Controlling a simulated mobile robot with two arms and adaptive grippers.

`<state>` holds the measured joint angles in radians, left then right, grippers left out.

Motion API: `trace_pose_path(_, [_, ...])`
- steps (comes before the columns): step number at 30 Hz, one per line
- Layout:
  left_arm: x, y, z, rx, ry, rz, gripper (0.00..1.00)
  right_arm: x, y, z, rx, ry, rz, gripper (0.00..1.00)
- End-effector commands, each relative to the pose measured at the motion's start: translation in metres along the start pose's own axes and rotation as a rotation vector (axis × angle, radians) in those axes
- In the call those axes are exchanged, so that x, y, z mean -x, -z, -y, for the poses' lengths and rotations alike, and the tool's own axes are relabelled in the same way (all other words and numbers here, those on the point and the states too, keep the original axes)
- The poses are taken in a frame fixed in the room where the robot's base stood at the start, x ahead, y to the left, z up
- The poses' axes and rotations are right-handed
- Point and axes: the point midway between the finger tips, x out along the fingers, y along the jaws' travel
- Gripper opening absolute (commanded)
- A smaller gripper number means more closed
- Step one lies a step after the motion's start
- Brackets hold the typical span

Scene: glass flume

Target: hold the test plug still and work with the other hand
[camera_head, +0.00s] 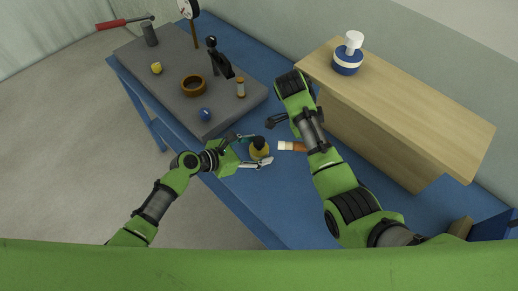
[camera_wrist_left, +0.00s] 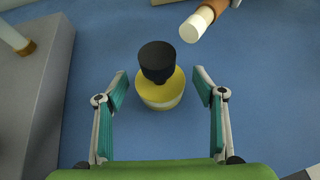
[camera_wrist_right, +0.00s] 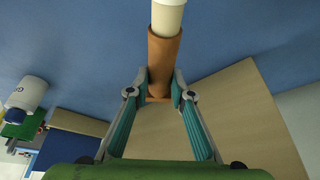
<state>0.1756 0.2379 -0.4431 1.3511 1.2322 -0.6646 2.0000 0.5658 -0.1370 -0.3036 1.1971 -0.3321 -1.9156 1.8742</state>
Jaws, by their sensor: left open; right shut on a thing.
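A yellow round-bodied piece with a black knob (camera_head: 259,149) stands on the blue bench. My left gripper (camera_head: 262,150) is open around it, with a finger on each side. In the left wrist view the yellow piece (camera_wrist_left: 160,92) sits between the open fingers (camera_wrist_left: 160,82), with gaps on both sides. My right gripper (camera_wrist_right: 158,88) is shut on a brown cylinder with a white end (camera_wrist_right: 163,60). Its white end (camera_head: 284,146) points left toward the yellow piece in the head view, where my right arm hides the grip. I cannot tell by looks which piece is the test plug.
A wooden shelf (camera_head: 420,105) with a blue-and-white jar (camera_head: 347,62) stands right. Blue bench is clear below the grippers.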

Motion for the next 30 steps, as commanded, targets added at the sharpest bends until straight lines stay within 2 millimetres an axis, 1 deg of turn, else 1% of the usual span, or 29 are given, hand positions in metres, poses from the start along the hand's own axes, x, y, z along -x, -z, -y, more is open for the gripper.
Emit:
trace_pose_path(5, [0.013, 0.001, -0.001, 0.0, -0.002, -0.001, 0.63, 0.001, 0.001, 0.002, -0.003, 0.003, 0.001, 0.0])
trace_pose_path(12, [0.048, 0.002, 0.0, 0.0, -0.001, -0.002, 0.63, 0.002, 0.001, 0.002, -0.003, 0.003, 0.001, 0.0])
trace_pose_path(18, [0.072, 0.001, -0.001, 0.001, -0.001, 0.0, 0.63, 0.002, 0.001, 0.002, -0.003, 0.003, 0.001, 0.0])
trace_pose_path(22, [0.079, 0.001, 0.0, 0.001, 0.0, -0.001, 0.63, 0.002, 0.001, 0.002, -0.003, 0.003, 0.001, 0.0])
trace_pose_path(30, [0.08, 0.001, 0.0, 0.001, 0.0, 0.0, 0.63, 0.002, 0.001, 0.002, -0.003, 0.003, 0.001, 0.0])
